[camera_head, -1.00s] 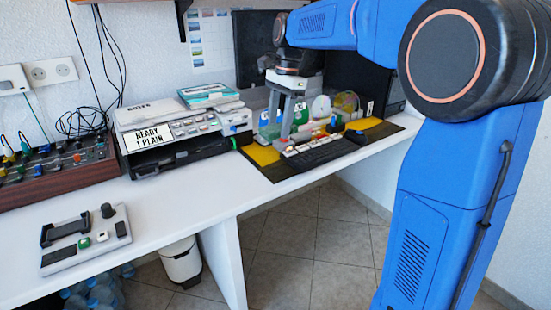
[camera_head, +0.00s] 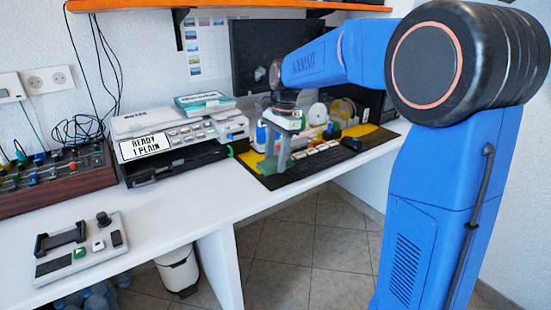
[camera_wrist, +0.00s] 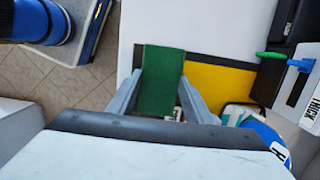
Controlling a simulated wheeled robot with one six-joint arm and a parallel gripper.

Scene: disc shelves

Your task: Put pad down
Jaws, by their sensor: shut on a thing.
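My gripper (camera_head: 281,158) is shut on a green pad (camera_wrist: 162,82), seen between the two grey fingers in the wrist view. In the head view part of the green pad (camera_head: 270,170) shows at the fingertips, low over the left part of a black and yellow mat (camera_head: 258,180). The mat's yellow part (camera_wrist: 218,78) lies beside the pad in the wrist view. I cannot tell whether the pad touches the mat.
A printer with a "READY 1 PLAIN" sign (camera_head: 143,147) stands left of the mat. A keyboard (camera_head: 318,161) lies right of my gripper, with a dark monitor (camera_head: 255,60) behind. A grey control panel (camera_head: 82,245) lies front left. White desk (camera_head: 170,205) between is clear.

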